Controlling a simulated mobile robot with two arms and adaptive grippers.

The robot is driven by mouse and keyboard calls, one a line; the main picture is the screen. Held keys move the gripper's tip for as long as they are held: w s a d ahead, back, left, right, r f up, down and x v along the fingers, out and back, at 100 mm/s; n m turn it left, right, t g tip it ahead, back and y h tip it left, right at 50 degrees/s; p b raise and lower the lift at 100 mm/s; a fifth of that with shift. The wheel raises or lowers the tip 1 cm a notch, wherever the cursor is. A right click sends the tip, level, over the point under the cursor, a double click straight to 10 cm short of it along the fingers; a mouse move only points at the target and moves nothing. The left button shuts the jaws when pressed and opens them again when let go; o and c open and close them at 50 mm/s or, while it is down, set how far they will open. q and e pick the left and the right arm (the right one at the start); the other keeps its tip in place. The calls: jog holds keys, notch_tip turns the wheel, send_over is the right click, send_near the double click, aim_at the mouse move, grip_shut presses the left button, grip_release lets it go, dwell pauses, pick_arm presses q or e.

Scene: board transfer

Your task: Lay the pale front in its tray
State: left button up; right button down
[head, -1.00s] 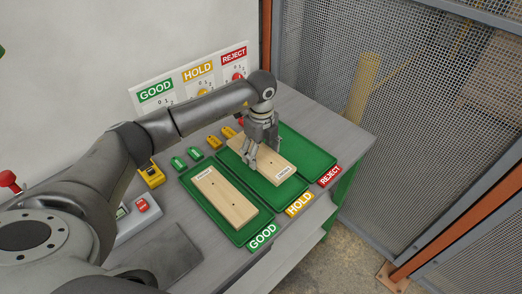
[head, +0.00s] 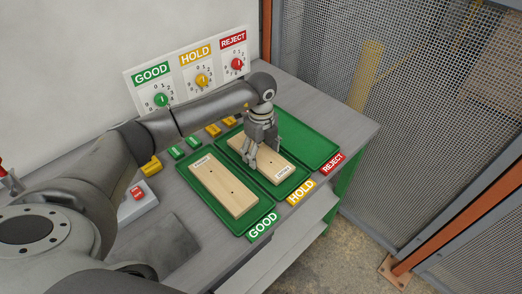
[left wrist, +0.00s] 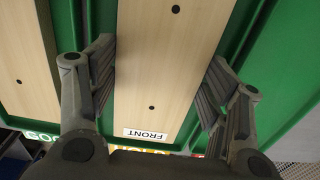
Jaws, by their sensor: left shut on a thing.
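The pale front (head: 262,159) is a light wooden board with a white label and small dark holes. It lies within the outline of the green HOLD tray (head: 280,195), the middle one; I cannot tell whether it touches the floor. My left gripper (head: 262,145) is shut on it, pointing down, one finger on each long side. In the left wrist view the board (left wrist: 165,60) runs between the fingers, its label reading FRONT. My right gripper is not in view.
A similar board (head: 223,185) lies in the GOOD tray (head: 240,228) on the left. The REJECT tray (head: 310,142) on the right looks empty. A dial panel (head: 190,75) stands behind, with green and yellow blocks (head: 177,152) before it. A mesh fence is at the right.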

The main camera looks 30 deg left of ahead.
pick_arm(q)
jog(key=shift+f, duration=0.35)
jog(key=o, duration=1.2)
notch_tip(320, 180, up, 12)
jog(key=shift+f, duration=0.1)
dwell(0.4)
